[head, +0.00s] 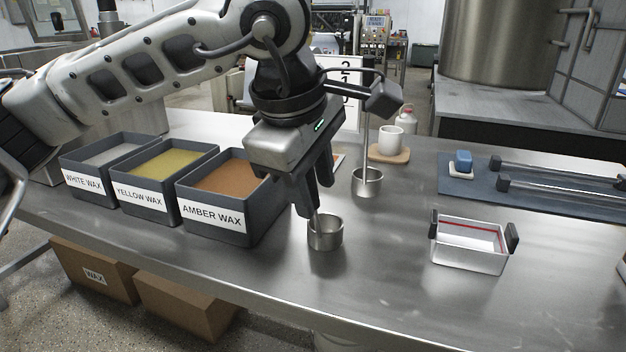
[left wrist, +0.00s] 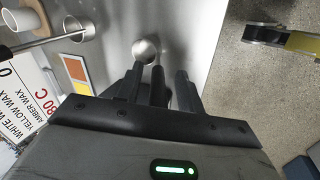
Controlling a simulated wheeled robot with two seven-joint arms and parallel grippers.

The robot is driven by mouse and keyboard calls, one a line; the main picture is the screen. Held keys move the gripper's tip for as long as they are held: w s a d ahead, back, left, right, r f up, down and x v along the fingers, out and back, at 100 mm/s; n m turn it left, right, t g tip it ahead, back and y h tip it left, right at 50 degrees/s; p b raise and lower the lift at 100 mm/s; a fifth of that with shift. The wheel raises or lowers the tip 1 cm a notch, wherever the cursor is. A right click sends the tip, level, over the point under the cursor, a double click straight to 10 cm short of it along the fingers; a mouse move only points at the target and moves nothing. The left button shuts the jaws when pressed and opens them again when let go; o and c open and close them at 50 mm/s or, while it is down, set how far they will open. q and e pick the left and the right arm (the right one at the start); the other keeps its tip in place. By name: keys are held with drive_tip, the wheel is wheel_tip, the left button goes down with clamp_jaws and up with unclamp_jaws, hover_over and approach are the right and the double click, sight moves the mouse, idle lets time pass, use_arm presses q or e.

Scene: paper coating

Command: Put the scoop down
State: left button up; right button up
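My left gripper (head: 314,200) points down at the middle of the table. A metal scoop (head: 325,233) with a round cup is upright below it, seemingly resting on the table. Its thin handle rises up to my fingers, which hide its upper part. In the left wrist view the cup (left wrist: 146,50) shows beyond the fingertips. A dark handle part (left wrist: 158,88) stands between the two fingers, with gaps beside it, so the gripper looks open around the handle. A second scoop (head: 366,183) stands upright behind, to the right. My right gripper is not in view.
Bins of white wax (head: 86,183), yellow wax (head: 140,197) and amber wax (head: 212,218) stand left. A metal tray (head: 470,258) with dark handles is at right. A white cup (head: 391,141) and a blue mat (head: 560,196) lie behind. The front centre is clear.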

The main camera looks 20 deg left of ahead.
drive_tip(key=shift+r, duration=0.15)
